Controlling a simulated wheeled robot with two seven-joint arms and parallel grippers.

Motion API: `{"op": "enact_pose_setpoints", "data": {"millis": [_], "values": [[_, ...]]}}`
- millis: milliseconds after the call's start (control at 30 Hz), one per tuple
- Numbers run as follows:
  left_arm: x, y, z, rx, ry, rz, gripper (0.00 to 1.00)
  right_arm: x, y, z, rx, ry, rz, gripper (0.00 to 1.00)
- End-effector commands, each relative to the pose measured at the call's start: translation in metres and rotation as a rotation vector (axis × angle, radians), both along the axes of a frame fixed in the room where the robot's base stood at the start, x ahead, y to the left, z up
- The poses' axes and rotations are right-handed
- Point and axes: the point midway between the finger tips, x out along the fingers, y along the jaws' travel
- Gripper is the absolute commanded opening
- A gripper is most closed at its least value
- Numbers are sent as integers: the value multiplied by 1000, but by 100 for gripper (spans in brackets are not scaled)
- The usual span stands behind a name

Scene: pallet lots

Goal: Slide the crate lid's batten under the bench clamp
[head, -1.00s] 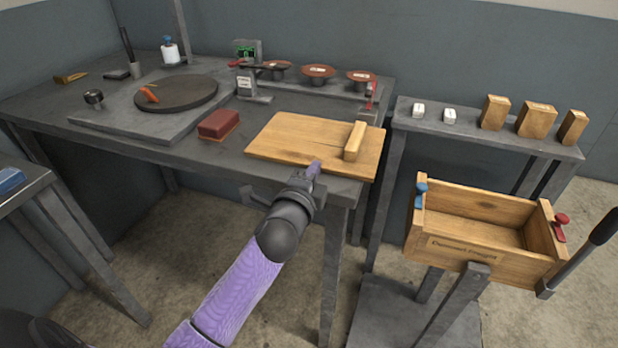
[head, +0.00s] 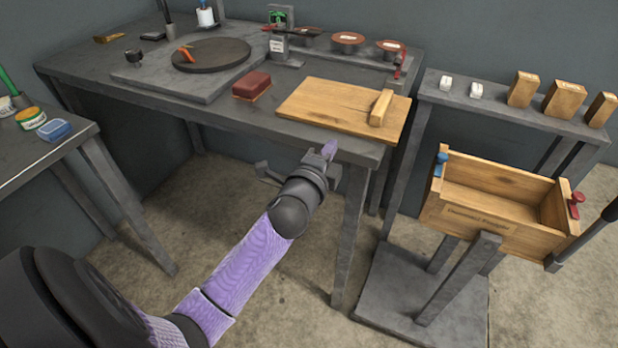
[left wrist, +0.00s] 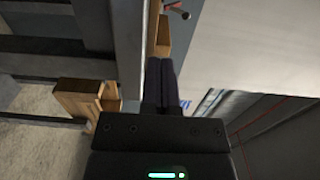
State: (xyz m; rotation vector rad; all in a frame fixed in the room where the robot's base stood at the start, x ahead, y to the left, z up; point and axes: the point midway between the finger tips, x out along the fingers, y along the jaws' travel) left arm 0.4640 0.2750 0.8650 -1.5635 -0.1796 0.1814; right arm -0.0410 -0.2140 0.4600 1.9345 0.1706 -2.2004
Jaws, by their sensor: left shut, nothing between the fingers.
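The crate lid (head: 330,107) is a flat wooden board lying on the bench's front right part. Its batten (head: 381,107) is a light wooden bar across the board near its right end. A red-handled fitting (head: 399,68) at the bench's back right edge looks like the bench clamp; the batten is in front of it, apart from it. My left gripper (head: 329,150) is shut and empty, just off the bench's front edge below the lid. Its closed fingers also show in the left wrist view (left wrist: 161,82). My right gripper is not in view.
An open wooden crate (head: 490,215) with blue and red clamps stands on a stand at right. A shelf (head: 450,98) behind it holds wooden blocks. A red-brown block (head: 251,86) and a dark round turntable (head: 211,55) are left of the lid. A side table (head: 45,155) stands at left.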

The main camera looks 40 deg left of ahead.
Motion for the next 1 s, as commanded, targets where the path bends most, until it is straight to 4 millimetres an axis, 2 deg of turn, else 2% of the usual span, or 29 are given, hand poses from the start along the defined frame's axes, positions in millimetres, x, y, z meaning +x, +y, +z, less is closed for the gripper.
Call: {"op": "enact_pose_setpoints", "data": {"millis": [500, 800, 833, 1000], "values": [[-74, -18, 1, -2, 1, 1, 0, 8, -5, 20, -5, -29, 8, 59], [-81, -19, 0, 0, 0, 0, 0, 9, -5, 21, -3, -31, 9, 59], [-81, -19, 0, 0, 0, 0, 2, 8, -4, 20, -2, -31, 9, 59], [-81, -19, 1, 1, -1, -1, 38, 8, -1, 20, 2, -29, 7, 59]]}}
